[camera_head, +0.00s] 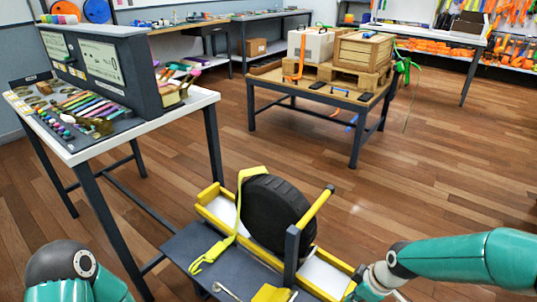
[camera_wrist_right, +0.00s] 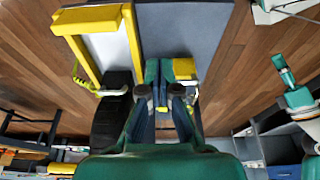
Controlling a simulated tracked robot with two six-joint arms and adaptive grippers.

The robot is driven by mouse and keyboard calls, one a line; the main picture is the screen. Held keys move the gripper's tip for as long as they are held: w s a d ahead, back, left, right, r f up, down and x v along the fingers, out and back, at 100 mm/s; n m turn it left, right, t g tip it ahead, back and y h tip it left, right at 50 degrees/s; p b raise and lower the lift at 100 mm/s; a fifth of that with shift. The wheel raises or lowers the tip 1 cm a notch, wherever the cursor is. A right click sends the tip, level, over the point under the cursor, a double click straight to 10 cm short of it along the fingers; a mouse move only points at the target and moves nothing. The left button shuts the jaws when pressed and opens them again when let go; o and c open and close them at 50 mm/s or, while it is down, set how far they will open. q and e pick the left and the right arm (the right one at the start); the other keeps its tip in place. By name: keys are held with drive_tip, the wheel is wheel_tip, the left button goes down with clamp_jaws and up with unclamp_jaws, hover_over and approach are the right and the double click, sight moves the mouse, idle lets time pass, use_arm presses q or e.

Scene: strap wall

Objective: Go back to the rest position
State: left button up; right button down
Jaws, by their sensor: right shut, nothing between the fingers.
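My right gripper (camera_wrist_right: 169,97) shows in the wrist view with its fingers together and nothing between them. It is close to the yellow-and-grey wheel stand. In the head view my right arm comes in from the right, and its wrist end is at the stand's front right corner, partly cut off by the lower edge. My left arm shows only as a teal link at the lower left, and its gripper is out of the frame. A black tire (camera_head: 276,215) stands upright in the stand (camera_head: 208,212), with a yellow strap (camera_head: 240,205) hanging beside it.
A white-topped table (camera_head: 180,108) with a dark panel and colourful small items stands at left. A low table (camera_head: 268,84) at the back holds a wooden crate (camera_head: 363,49) and a grey box (camera_head: 311,45). Wooden floor is clear between the stand and the back tables.

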drive_tip(key=s+a+f+m+g, duration=0.1)
drive_tip(key=s+a+f+m, duration=0.25)
drive_tip(key=s+f, duration=0.2)
drive_tip(key=s+a+f+m+g+y, duration=0.1)
drive_tip(key=s+a+f+m, duration=0.3)
drive_tip(key=s, duration=0.3)
drive_tip(key=s+a+f+m, duration=0.2)
drive_tip(key=s+f+m, duration=0.1)
drive_tip(key=s+f, duration=0.35)
wheel_tip(320, 180, up, 22)
drive_tip(key=w+m+p, duration=0.2)
drive_tip(key=p, duration=2)
drive_tip(key=shift+d+f+t, duration=0.2)
drive_tip(key=shift+d+t, duration=0.1)
drive_tip(key=shift+d, duration=0.15)
